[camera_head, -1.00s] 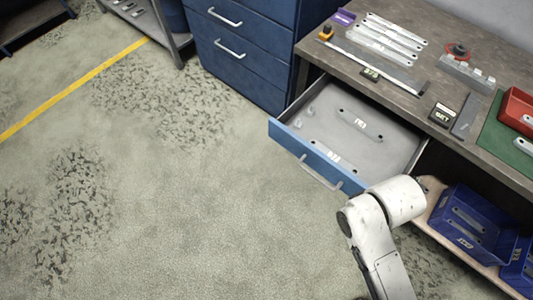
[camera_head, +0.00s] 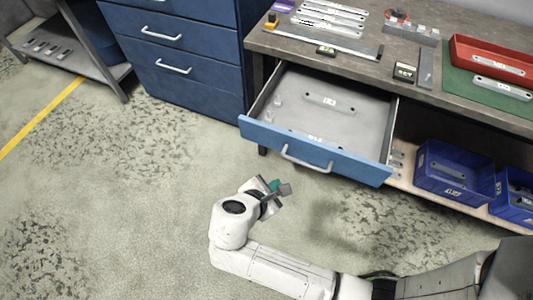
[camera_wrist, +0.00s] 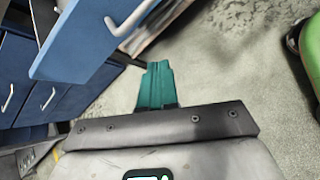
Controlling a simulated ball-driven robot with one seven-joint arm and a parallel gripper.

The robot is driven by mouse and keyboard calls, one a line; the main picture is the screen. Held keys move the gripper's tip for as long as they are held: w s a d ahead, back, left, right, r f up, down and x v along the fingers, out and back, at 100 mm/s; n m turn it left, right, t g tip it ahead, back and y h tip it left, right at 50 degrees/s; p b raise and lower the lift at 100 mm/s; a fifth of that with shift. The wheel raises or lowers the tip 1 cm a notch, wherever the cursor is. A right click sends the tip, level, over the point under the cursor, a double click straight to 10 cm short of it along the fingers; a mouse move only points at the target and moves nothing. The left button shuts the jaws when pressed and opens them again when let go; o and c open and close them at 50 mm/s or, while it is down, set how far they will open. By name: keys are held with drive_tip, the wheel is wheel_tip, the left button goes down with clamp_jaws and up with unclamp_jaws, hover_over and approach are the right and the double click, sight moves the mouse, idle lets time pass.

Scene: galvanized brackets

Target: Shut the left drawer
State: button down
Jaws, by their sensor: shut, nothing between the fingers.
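The left drawer (camera_head: 314,152) is pulled out from under the workbench, with a blue front and a grey metal handle (camera_head: 306,159). A flat bracket (camera_head: 329,102) and a few small parts lie inside it. My gripper (camera_head: 284,188) is in front of the drawer, below its front panel and apart from it in the head view. In the wrist view the teal fingers (camera_wrist: 157,84) are together and empty. The blue drawer front (camera_wrist: 85,45) and its handle (camera_wrist: 130,20) show at the upper left there, clear of the fingers.
Blue bins (camera_head: 455,171) stand on a wooden shelf right of the drawer. A blue cabinet (camera_head: 185,55) stands to its left. Brackets, a red tray (camera_head: 490,62) and a green mat (camera_head: 472,88) lie on the bench top (camera_head: 435,75). The floor in front is free.

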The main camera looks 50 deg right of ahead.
sight(300, 90)
drive_tip(key=w+a+r+n+t+h+b, duration=0.1)
drive_tip(key=w+a+n+t+h+b, duration=0.2)
drive_tip(key=w+n, duration=0.35)
drive_tip(key=shift+n+h, duration=0.25)
drive_tip(key=shift+h, duration=0.25)
drive_tip(key=x, duration=0.4)
drive_tip(key=p+x, duration=0.1)
drive_tip(key=x, duration=0.7)
drive_tip(key=shift+d+r, duration=0.2)
drive_tip(key=shift+r, duration=0.15)
drive_tip(key=w+d+b, duration=0.1)
drive_tip(key=w+d, duration=0.2)
drive_tip(key=d, duration=0.6)
drive_tip(key=w+d+b, duration=0.2)
drive_tip(key=w+d, duration=0.2)
drive_tip(key=d, duration=0.6)
drive_tip(key=w+d+b, duration=0.2)
drive_tip(key=w+d, duration=0.1)
drive_tip(key=d, duration=0.7)
drive_tip(key=shift+w, duration=0.2)
drive_tip(key=shift+w+r, duration=0.1)
drive_tip(key=shift+d+r, duration=0.15)
